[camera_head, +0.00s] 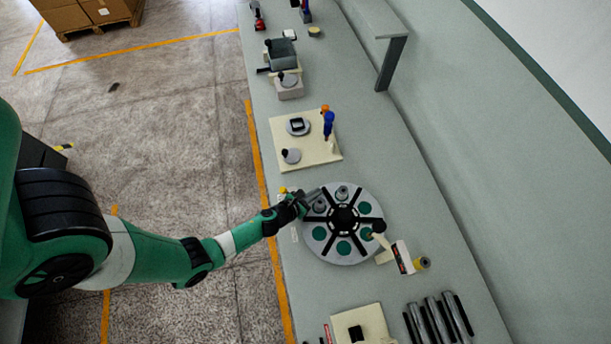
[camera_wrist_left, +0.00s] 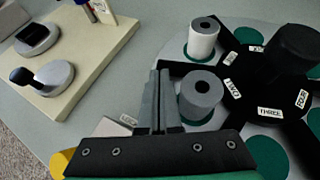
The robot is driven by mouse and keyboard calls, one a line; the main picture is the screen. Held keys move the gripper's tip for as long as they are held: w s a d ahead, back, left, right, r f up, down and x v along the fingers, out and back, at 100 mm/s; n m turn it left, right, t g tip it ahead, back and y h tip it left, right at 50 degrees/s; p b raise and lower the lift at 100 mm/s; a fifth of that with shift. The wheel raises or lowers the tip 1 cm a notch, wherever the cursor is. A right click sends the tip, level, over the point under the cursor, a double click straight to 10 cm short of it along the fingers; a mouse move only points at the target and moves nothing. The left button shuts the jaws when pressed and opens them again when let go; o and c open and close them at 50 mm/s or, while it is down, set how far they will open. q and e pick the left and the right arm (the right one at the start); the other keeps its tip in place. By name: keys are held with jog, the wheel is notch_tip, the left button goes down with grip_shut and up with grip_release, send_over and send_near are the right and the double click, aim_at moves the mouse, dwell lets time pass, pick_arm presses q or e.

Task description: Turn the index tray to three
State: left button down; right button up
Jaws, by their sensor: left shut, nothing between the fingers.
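The index tray (camera_head: 330,254) is a round pale disc on the bench with a black hub, black radial arms and green round spots. In the left wrist view its black hub (camera_wrist_left: 298,45) stands at the upper right, and a label reading THREE (camera_wrist_left: 270,112) lies on an arm. A grey spool (camera_wrist_left: 200,95) and a paler spool (camera_wrist_left: 202,38) stand on the tray. My left gripper (camera_head: 316,196) is shut and empty at the tray's left edge, its fingers (camera_wrist_left: 164,80) beside the grey spool. I cannot tell whether they touch it. My right gripper is out of view.
A cream board (camera_head: 280,135) with round fittings and blue and orange parts stands beyond the tray. A small stand (camera_head: 402,257) sits at the tray's right, and dark rods (camera_head: 440,320) lie nearer. A small labelled plate (camera_wrist_left: 115,127) lies by my left fingers.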

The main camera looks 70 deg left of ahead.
pick_arm(q)
jog(key=shift+w+a+r+m+h+p, duration=0.15)
jog(key=shift+w+a+m+h+p, duration=0.15)
jog(key=shift+w+m+h+p, duration=0.15)
jog(key=shift+w+a+m+t+h, duration=0.15)
jog(key=shift+w+m+t+h, duration=0.25)
jog(key=shift+w+m+h, duration=0.6)
jog(key=shift+w, duration=0.1)
jog(key=shift+s+r+p, duration=0.1)
jog(key=shift+s+p, duration=0.15)
jog(key=shift+p, duration=0.2)
jog(key=p+v, duration=0.6)
jog(key=v, duration=0.5)
